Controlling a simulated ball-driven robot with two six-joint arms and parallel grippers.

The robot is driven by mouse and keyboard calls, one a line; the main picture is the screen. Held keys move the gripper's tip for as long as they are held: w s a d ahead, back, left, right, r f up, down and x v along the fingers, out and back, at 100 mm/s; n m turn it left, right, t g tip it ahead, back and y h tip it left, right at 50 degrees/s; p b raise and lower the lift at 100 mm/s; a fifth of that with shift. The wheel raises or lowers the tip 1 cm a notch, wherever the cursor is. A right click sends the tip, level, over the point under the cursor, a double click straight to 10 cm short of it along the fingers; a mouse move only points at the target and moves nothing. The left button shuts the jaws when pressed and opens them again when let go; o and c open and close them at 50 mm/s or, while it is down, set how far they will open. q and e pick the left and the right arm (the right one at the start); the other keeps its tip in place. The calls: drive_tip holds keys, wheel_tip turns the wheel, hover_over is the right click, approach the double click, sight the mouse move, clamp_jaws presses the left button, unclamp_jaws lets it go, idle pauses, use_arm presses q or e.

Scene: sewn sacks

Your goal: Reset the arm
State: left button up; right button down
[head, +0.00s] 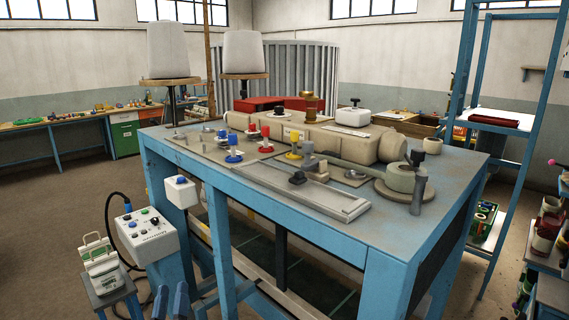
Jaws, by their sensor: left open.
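A long beige sewing-machine-like unit (340,140) lies along the top of the blue table (395,235), with a rounded end at the right. I cannot tell whether this is the arm of the task. My left gripper (171,291) shows only as two blue fingertips at the bottom edge, left of the middle. The fingers are apart with nothing seen between them; they are low in front of the table, clear of its top. My right gripper is not in view.
A small white device (101,265) stands on a stool at lower left. Two white cones (168,50) stand behind the table. A blue shelf frame (530,110) is at right. Floor at left is free.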

use_arm(q)
drive_tip(key=s+d+f+m+g+b, duration=0.1)
drive_tip(key=s+f+m+g, duration=0.1)
drive_tip(key=s+f, duration=0.4)
drive_tip(key=s+d+f+m+g+h+b, duration=0.1)
drive_tip(key=s+f, duration=0.5)
drive_tip(key=s, duration=0.7)
drive_tip(key=s+d+f+m+g+h+b, duration=0.1)
drive_tip(key=s+f+m+g, duration=0.1)
drive_tip(key=s+f, duration=0.4)
drive_tip(key=s, duration=0.4)
drive_tip(key=shift+d+f+m+g, duration=0.2)
drive_tip(key=shift+f+m+g, duration=0.1)
drive_tip(key=shift+m, duration=0.1)
